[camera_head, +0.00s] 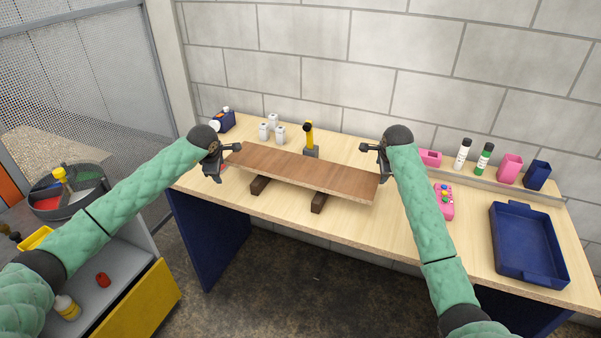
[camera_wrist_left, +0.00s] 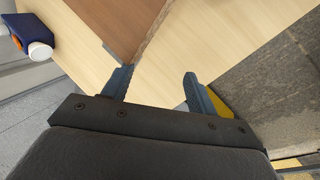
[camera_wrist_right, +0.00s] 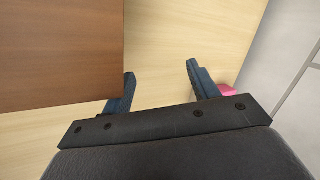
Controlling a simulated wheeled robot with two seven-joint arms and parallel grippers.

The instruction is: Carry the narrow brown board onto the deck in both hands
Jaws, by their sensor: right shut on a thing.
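The narrow brown board (camera_head: 300,172) lies lengthwise across the wooden table, over two dark brown blocks (camera_head: 318,203). I cannot tell whether it touches both blocks. My left gripper (camera_head: 214,165) is at the board's left end. In the left wrist view its fingers (camera_wrist_left: 155,88) are apart, with bare table between them and the board (camera_wrist_left: 120,25) beside one finger. No separate deck is clearly visible.
A yellow-handled tool (camera_head: 309,135) and several white containers (camera_head: 272,128) stand behind the board. A pink control box (camera_head: 443,203) and a blue tray (camera_head: 526,243) lie to the right. Bottles and cups line a back ledge. The table's front strip is clear.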

